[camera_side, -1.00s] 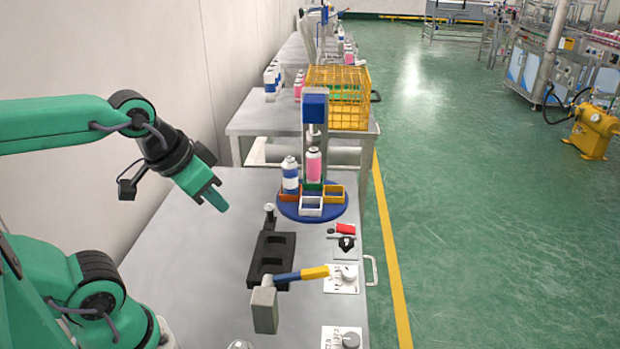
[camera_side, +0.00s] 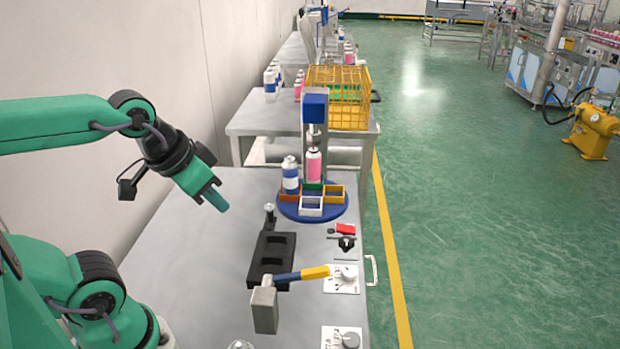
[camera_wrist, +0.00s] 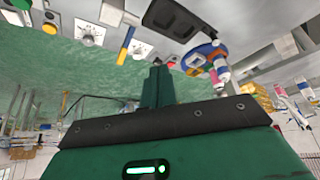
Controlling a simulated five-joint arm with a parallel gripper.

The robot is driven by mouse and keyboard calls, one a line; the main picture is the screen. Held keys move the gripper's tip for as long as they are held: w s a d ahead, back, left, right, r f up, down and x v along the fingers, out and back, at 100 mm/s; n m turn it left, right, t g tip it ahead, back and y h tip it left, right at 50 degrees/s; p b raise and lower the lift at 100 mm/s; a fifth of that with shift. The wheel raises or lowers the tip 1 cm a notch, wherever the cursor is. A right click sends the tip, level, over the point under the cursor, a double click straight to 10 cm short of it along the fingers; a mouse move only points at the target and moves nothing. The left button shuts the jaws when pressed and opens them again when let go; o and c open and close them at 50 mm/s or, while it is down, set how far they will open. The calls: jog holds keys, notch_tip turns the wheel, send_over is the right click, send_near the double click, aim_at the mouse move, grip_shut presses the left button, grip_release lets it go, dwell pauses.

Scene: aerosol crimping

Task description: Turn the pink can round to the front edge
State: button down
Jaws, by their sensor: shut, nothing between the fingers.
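The pink can (camera_side: 314,166) stands upright in the green holder at the back of the blue turntable (camera_side: 283,209), in front of the press column. A blue-and-white can (camera_side: 290,177) stands in the orange holder at the turntable's left. The white holder (camera_side: 311,206) at the front and the yellow-orange holder (camera_side: 334,194) at the right look empty. My gripper (camera_side: 217,197) is shut and empty, in the air left of the turntable and apart from it.
The press head (camera_side: 314,107) is above the pink can. A black tray (camera_side: 265,267), a hammer (camera_side: 300,274) with a yellow-and-blue handle, and a red part (camera_side: 345,229) by a black knob (camera_side: 346,243) are nearer the camera. A yellow crate (camera_side: 350,95) stands behind.

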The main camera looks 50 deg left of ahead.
dwell(0.3)
jog(key=c, duration=1.6)
grip_release()
jog(key=o, duration=0.7)
jog(key=shift+w+r, duration=0.15)
jog(key=shift+w, duration=0.25)
jog(key=shift+c, duration=0.2)
jog(key=w+n, duration=0.1)
jog(key=w, duration=0.1)
jog(key=w+n+g, duration=0.1)
jog(key=w, duration=0.1)
jog(key=w+r+n, duration=0.1)
jog(key=w, duration=0.2)
jog(key=shift+w+d+g, duration=0.1)
jog(key=shift+d+g, duration=0.2)
jog(key=shift+d, duration=0.05)
jog(key=w+d+f+n+g, duration=0.1)
jog(key=w+f+n, duration=0.1)
jog(key=w+f, duration=0.3)
jog(key=w+d+f+n+g, duration=0.1)
jog(key=w+f+n, duration=0.2)
jog(key=w, duration=0.6)
jog(key=w+d+f+n+g, duration=0.1)
jog(key=w+f+n+g, duration=0.1)
jog(key=w+f, duration=0.5)
jog(key=shift+w+d+f+n, duration=0.15)
jog(key=shift+d+f+n, duration=0.15)
jog(key=shift+n, duration=0.3)
jog(key=shift+f, duration=0.15)
